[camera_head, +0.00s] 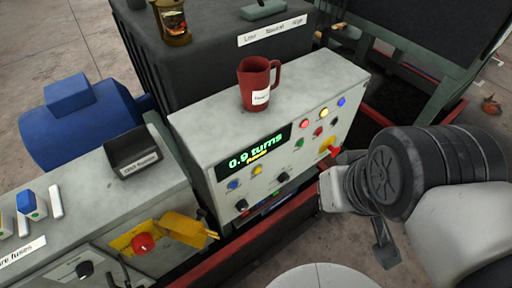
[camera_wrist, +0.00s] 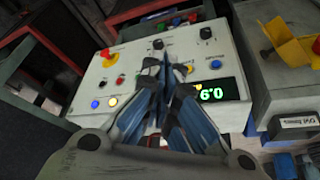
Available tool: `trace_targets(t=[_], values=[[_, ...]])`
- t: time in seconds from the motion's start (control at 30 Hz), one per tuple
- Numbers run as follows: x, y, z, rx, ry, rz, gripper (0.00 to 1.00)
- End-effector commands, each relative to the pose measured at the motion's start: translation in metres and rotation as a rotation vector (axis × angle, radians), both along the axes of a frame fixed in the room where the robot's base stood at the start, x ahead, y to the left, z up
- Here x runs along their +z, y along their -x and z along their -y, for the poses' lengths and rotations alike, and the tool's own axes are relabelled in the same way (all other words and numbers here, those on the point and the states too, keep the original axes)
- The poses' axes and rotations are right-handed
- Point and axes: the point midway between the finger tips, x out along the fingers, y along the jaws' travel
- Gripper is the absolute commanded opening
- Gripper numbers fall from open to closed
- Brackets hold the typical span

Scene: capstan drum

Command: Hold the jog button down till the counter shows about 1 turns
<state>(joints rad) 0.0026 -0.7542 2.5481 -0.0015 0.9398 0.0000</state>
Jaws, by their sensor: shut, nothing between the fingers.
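The grey control panel (camera_head: 215,150) carries a counter display (camera_head: 255,148) reading 0.9 turns in green, with a small yellow line under it. Its front has a blue button (camera_head: 232,184), a yellow button (camera_head: 257,169), several black knobs and a red knob on a yellow plate (camera_head: 331,150). I cannot read which one is the jog button. In the wrist view my gripper (camera_wrist: 160,62) is shut and empty, its tips over the panel beside the yellow button (camera_wrist: 190,69). The fingers partly cover the display (camera_wrist: 213,92). Contact cannot be told. The head view does not clearly show the fingertips.
A red mug (camera_head: 254,88) stands on the panel top. A black labelled bin (camera_head: 132,152) and a grey cabinet (camera_head: 85,225) with a yellow-plated switch (camera_head: 143,244) are left. A blue motor (camera_head: 82,125) sits behind. A red frame edge (camera_head: 225,262) runs below the panel.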

Motion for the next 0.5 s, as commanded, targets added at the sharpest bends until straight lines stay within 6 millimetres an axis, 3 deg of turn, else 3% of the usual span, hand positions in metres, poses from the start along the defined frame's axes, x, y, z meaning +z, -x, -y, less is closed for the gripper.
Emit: trace_targets(t=[0.37, 0.5], values=[[0.0, 0.0, 0.0, 0.0, 0.001, 0.0, 0.0], [0.001, -0.012, 0.007, -0.015, 0.017, 0.009, 0.0]])
